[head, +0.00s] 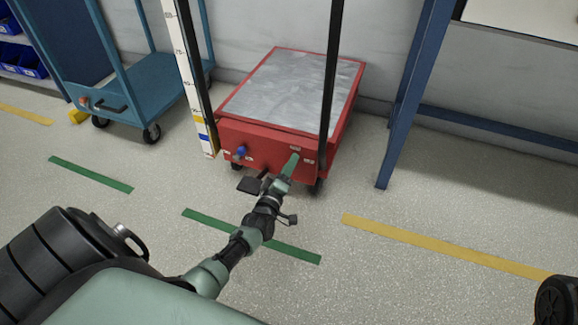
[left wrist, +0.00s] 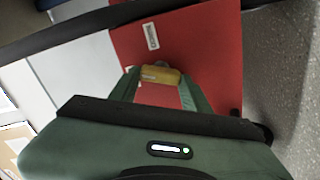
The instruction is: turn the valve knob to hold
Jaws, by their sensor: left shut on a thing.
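The valve knob (left wrist: 160,75) is a yellow, rounded bar on the red front face of a red cart (head: 262,147). My left gripper (left wrist: 158,88) is shut on it, with one green finger on each side in the left wrist view. In the head view my left gripper (head: 291,163) reaches the right part of the cart's front and hides the knob. A small white label (left wrist: 151,36) lies beyond the knob in the left wrist view; its text is too small to read. My right gripper is in neither view.
A blue knob (head: 241,152) sits left on the same face, and a dark pedal (head: 248,185) juts out below. Black upright posts (head: 332,70) flank the cart. A blue trolley (head: 140,90) stands left, a blue table leg (head: 405,110) right. The floor in front is clear.

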